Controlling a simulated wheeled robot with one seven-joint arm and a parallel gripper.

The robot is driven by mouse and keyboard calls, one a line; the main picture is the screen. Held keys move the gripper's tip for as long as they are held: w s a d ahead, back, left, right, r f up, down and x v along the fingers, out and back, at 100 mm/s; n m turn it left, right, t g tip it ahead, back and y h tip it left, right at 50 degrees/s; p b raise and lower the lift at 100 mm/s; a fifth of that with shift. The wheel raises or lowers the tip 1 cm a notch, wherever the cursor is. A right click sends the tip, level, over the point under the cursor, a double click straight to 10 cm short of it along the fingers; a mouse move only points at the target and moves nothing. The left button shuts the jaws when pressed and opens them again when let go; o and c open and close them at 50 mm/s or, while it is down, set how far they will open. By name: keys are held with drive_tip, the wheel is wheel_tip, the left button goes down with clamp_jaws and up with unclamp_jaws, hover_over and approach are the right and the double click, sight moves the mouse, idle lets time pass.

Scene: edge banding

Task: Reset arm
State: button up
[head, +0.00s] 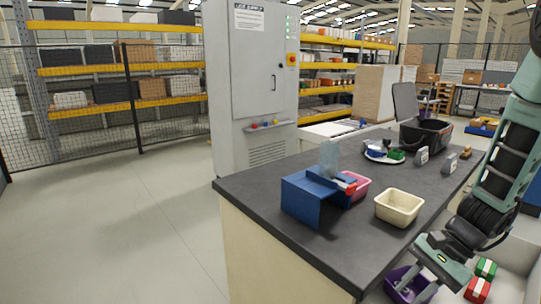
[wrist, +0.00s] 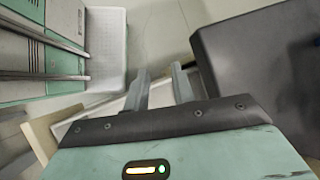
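My arm reaches down the right side of the head view, past the right edge of the dark-topped counter (head: 285,240). My gripper (head: 408,284) is low beside the counter, in front of a purple bowl (head: 397,273), and hides part of it. In the wrist view the two grey fingers of my gripper (wrist: 161,75) stand apart with nothing between them. I cannot tell whether the gripper touches the bowl.
On the counter stand a blue stand (head: 302,200), a pink bin (head: 360,188), a cream bin (head: 399,207), a white plate of small items (head: 375,157) and a black bin (head: 425,135). A green box (head: 486,267) and red box (head: 477,290) lie beside my gripper. Floor at left is clear.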

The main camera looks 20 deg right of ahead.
drive_tip(key=w+a+r+n+t+h, duration=0.1)
drive_tip(key=w+a+r+n+h, duration=0.2)
drive_tip(key=n, duration=0.5)
drive_tip(key=w+a+r+n+t+h, duration=0.1)
drive_tip(key=w+a+r+n+h, duration=0.1)
drive_tip(key=a+r+n+h, duration=0.35)
drive_tip(key=s+a+f+n+g+y+b, duration=0.1)
drive_tip(key=s+a+f+n+g+b, duration=0.1)
drive_tip(key=s+a+f+n+b, duration=0.45)
drive_tip(key=s+a+f+n+g+y+b, duration=0.1)
drive_tip(key=s+a+f+n+b, duration=0.2)
drive_tip(key=s+a, duration=0.65)
wheel_tip(320, 180, up, 18)
drive_tip(key=w+a+p, duration=0.2)
drive_tip(key=p, duration=1.4)
drive_tip(key=shift+w+m, duration=0.15)
drive_tip(key=shift+m, duration=0.15)
